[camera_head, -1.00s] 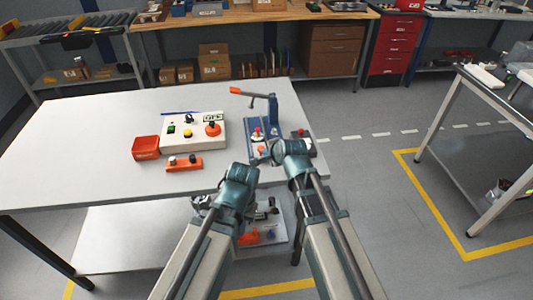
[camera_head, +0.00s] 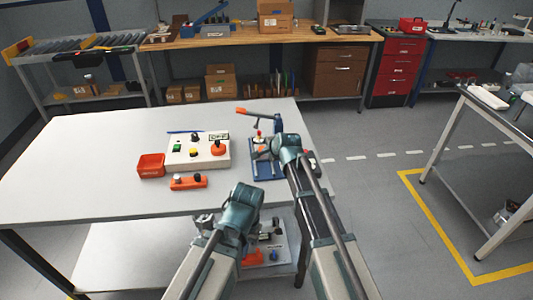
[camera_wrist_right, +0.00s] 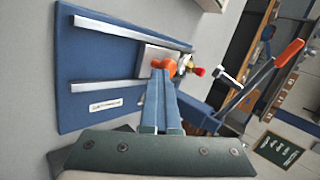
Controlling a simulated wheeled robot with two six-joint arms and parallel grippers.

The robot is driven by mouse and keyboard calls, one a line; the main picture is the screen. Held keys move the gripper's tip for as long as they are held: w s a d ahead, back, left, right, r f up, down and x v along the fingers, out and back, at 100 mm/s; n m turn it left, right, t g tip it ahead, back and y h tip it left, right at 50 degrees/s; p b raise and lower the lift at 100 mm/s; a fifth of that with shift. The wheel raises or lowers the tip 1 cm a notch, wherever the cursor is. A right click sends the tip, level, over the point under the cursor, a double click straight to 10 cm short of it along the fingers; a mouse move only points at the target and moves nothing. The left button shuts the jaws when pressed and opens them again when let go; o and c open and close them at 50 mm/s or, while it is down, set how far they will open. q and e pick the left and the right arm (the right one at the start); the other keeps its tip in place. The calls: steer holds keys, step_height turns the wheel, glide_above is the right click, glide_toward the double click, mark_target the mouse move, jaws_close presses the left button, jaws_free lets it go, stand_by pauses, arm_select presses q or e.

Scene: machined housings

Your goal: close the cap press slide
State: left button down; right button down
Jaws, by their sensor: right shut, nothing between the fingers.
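The cap press (camera_head: 266,172) stands at the table's right edge, with a blue base, a post and an orange-tipped lever (camera_head: 244,111). In the right wrist view its base (camera_wrist_right: 85,65) carries two metal rails. The slide (camera_wrist_right: 148,58), a pale plate with an orange knob (camera_wrist_right: 162,64), sits near the post end of the rails. A small red-topped part (camera_wrist_right: 198,71) stands just beyond the knob. My right gripper (camera_wrist_right: 162,82) is shut and empty, its tips at the knob, seemingly touching it. My left gripper (camera_head: 204,222) hangs by the table's front edge; its fingers are unclear.
A control box (camera_head: 197,152) with buttons, a red bin (camera_head: 151,166) and an orange button strip (camera_head: 188,182) lie left of the press. The table's left side (camera_head: 80,165) is clear. Other parts lie on the lower shelf.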

steer(key=shift+s+d, duration=0.2)
steer(key=s, duration=0.2)
steer(key=s+d, duration=0.1)
steer(key=s, duration=0.1)
steer(key=shift+d, duration=0.15)
steer(key=p+v, duration=0.7)
steer(key=v, duration=0.2)
steer(key=shift+r, duration=0.4)
steer(key=s+f+n+g+h, duration=0.2)
steer(key=s+n, duration=0.6)
steer(key=s, duration=0.4)
steer(key=s+f+n+g+h, duration=0.3)
steer(key=s+f+n+g, duration=0.2)
steer(key=s, duration=0.8)
steer(key=n+g, duration=0.2)
steer(key=n, duration=0.2)
